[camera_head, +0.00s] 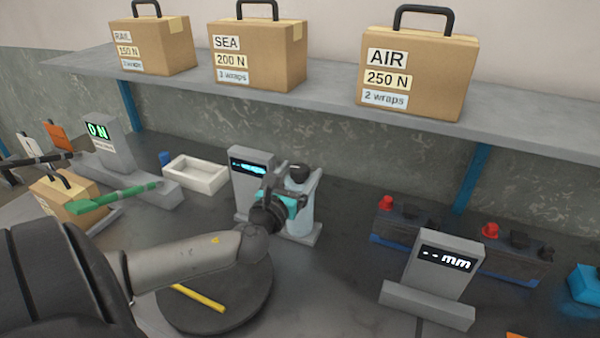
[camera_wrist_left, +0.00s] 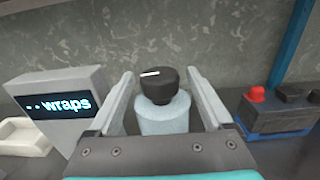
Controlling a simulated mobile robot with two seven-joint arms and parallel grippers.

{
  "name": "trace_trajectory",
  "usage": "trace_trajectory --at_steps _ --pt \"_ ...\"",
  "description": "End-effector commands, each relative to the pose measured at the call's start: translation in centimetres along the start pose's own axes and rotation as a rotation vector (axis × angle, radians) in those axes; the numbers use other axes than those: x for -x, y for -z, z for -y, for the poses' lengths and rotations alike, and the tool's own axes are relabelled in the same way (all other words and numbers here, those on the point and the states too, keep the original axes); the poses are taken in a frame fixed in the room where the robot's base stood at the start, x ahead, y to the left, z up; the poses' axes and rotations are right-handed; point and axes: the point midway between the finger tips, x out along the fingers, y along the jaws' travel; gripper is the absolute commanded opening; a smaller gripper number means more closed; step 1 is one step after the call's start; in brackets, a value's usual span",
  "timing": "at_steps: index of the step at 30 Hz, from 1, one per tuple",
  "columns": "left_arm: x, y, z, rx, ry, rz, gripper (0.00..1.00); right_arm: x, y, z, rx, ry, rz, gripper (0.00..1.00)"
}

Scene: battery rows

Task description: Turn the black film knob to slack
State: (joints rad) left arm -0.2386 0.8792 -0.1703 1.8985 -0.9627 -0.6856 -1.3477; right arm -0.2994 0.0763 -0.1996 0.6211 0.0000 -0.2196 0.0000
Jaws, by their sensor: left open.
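The black film knob (camera_head: 298,173) sits on top of a pale blue film roll (camera_head: 300,215). In the left wrist view the knob (camera_wrist_left: 158,87) shows a white mark on its top, pointing to the left. My left gripper (camera_wrist_left: 160,76) is open, with one pale finger on each side of the knob and roll. Gaps show between the fingers and the knob in that view. In the head view my left gripper (camera_head: 299,174) reaches the roll from the front.
A display post (camera_head: 250,180) reading wraps stands just left of the roll. A white tray (camera_head: 196,174) lies farther left. A mm gauge (camera_head: 440,270) and dark batteries stand to the right. A round dark turntable (camera_head: 235,305) with a yellow strip is in front. A shelf with boxes hangs above.

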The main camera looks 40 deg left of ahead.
Motion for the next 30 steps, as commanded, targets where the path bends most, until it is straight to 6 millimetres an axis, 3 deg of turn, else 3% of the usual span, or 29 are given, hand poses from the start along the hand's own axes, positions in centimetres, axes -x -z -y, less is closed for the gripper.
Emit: trace_trajectory --at_steps 13,30 --pt "-0.73 -0.02 0.0 0.0 0.001 0.0 0.84 -0.1 0.0 0.03 0.0 0.0 0.0 0.7" --pt "-0.7 0.0 0.0 0.0 0.0 -0.001 0.21 -0.09 -0.13 -0.27 0.002 -0.003 0.002 0.7"
